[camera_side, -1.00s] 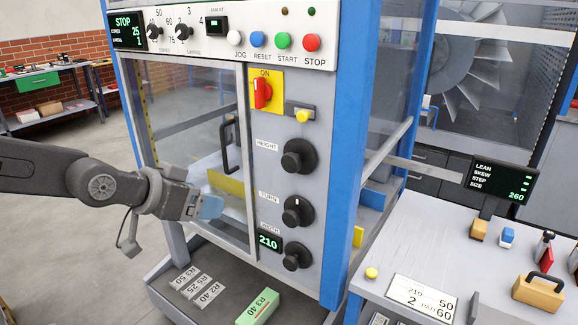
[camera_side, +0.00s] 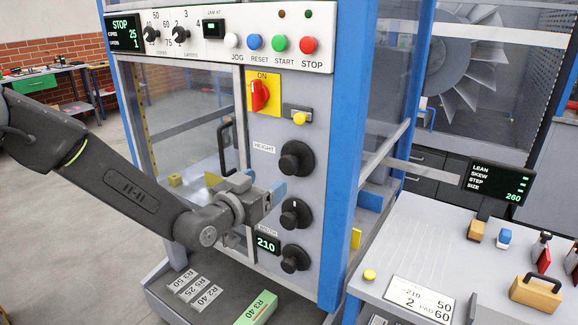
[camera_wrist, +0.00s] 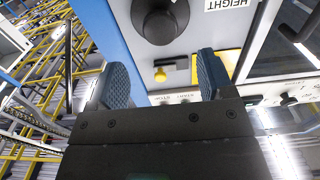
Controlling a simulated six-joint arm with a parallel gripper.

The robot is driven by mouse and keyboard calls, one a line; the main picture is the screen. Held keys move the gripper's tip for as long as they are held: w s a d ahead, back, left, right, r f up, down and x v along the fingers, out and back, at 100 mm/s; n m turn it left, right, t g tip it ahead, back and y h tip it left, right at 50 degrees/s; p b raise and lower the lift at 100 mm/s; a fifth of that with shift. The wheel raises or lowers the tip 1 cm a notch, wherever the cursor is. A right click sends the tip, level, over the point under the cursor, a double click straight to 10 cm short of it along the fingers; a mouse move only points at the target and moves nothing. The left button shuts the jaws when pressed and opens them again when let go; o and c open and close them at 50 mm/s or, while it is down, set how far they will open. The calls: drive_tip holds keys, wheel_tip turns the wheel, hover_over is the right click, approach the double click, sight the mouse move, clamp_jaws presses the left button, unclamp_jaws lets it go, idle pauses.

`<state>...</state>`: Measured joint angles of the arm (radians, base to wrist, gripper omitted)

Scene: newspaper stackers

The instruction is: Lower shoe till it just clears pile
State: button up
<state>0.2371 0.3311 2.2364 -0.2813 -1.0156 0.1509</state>
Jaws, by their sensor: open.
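The black HEIGHT knob (camera_side: 296,160) is on the grey front panel, below a yellow button; it also shows at the top of the wrist view (camera_wrist: 160,18), beside its upside-down label (camera_wrist: 228,3). My gripper (camera_side: 275,192) is just left of and below this knob in the side view, apart from it as far as I can tell. Its two blue pads stand apart with nothing between them in the wrist view (camera_wrist: 163,80). Yellow parts (camera_side: 212,180) show behind the clear door, partly hidden by my arm. I cannot make out the shoe or pile clearly.
The TURN knob (camera_side: 296,213) is close right of my gripper, with the WIDTH knob (camera_side: 294,258) and its 210 display (camera_side: 267,243) below. A black door handle (camera_side: 226,148) stands out at left. The red switch (camera_side: 260,95) is above.

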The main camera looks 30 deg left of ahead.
sight(285, 167)
drive_tip(key=w, duration=1)
drive_tip(key=shift+s, duration=0.1)
drive_tip(key=c, duration=0.9)
drive_tip(key=shift+m, duration=0.3)
drive_tip(key=m, duration=0.4)
drive_tip(key=shift+a+m, duration=0.1)
drive_tip(key=shift+m, duration=2)
